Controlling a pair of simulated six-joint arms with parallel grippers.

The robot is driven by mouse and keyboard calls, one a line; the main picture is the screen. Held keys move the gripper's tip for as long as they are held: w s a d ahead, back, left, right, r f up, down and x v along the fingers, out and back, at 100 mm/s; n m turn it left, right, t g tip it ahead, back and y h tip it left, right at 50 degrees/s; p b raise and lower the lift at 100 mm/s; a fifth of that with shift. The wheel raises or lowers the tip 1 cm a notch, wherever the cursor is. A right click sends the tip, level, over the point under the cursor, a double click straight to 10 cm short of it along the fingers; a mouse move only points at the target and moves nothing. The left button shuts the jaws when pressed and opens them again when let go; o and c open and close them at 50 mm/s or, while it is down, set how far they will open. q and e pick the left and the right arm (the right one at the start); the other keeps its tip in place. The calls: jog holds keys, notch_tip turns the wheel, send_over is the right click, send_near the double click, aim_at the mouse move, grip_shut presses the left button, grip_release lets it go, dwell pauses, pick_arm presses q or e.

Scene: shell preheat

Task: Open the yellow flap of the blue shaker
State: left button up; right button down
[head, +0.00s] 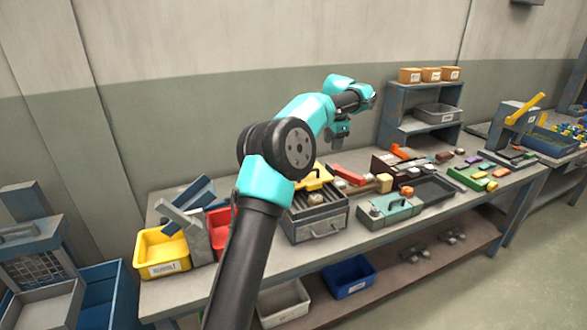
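A blue tray-like unit (552,143) with small yellow and blue pieces stands at the far right, on the farther table. Beside it, a yellow bar (525,108) slants upward on a grey-blue stand. I cannot tell for sure whether these are the blue shaker and its yellow flap. My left gripper (339,143) hangs from the teal wrist, pointing down above the back of the workbench, well left of the blue unit and apart from it. It is too small to tell whether its fingers are open. My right gripper is not in view.
The workbench (262,266) is crowded: a yellow bin (161,252), a grey drawer box (316,216), a green-topped case (389,209) and a black tray (432,190). A shelf (392,103) with cardboard boxes stands at the back. Bins sit on the lower shelf.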

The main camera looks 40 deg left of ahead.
pick_arm(q)
jog(key=s+a+r, duration=0.3)
jog(key=a+r, duration=0.1)
jog(key=a, duration=0.1)
jog(key=shift+s+r+g+y, duration=0.25)
jog(key=shift+r+g+y, duration=0.05)
jog(key=shift+r+y, duration=0.1)
jog(key=shift+a+f, duration=0.1)
jog(key=a+f, duration=0.1)
jog(key=f, duration=0.4)
jog(key=w+a+f, duration=0.1)
jog(key=f, duration=0.5)
jog(key=a+f, duration=0.1)
jog(key=f, duration=0.5)
jog(key=shift+w, duration=0.3)
grip_shut()
